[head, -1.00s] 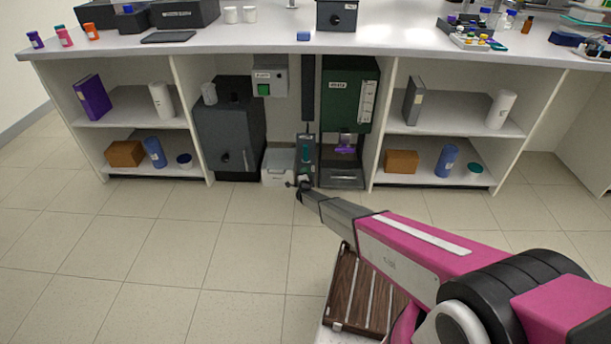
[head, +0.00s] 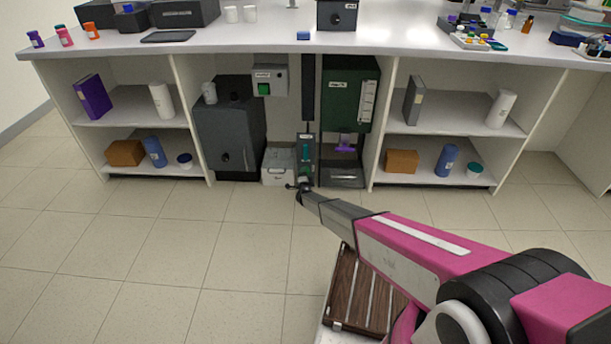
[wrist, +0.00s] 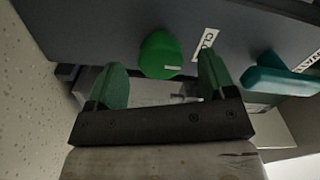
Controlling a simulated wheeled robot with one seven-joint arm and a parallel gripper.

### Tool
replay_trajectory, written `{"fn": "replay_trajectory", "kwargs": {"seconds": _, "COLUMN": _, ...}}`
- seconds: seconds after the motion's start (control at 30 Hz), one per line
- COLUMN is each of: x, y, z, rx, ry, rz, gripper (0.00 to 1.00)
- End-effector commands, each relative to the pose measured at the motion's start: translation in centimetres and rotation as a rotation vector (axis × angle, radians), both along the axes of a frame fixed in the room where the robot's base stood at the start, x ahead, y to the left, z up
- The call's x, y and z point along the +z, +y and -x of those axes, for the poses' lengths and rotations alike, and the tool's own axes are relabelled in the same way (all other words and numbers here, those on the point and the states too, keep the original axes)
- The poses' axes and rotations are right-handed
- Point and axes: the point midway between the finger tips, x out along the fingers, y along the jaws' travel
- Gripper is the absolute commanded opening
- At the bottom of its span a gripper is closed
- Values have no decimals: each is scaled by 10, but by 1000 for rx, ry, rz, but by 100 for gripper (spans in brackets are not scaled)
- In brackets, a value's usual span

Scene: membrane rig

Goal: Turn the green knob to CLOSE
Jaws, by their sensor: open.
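The green knob (wrist: 158,54) is on a dark grey panel (wrist: 100,28) in the wrist view, with a short pale mark near its lower edge. My gripper (wrist: 161,64) is open, its two green-tinted fingers on either side of the knob with gaps between. I cannot tell how deep the fingers reach along it. A white label (wrist: 207,41) starting with "CL" lies right of the knob, partly hidden by the right finger.
A teal handle (wrist: 280,83) sticks out close to the right finger; it also shows in the head view (head: 306,152). A pale box (head: 277,165) stands left of the unit, a dark green cabinet (head: 347,95) to the right. The floor (head: 180,250) in front is clear.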

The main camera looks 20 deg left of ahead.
Motion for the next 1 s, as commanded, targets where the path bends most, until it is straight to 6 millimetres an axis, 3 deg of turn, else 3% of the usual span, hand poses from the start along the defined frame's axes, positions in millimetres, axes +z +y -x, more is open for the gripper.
{"fn": "replay_trajectory", "kwargs": {"seconds": 0.7, "x": 1, "y": -15, "z": 60, "rx": -1, "ry": 0, "rz": 0, "gripper": 77}}
{"fn": "replay_trajectory", "kwargs": {"seconds": 1.0, "x": 0, "y": -16, "z": 63, "rx": -1, "ry": 0, "rz": 0, "gripper": 77}}
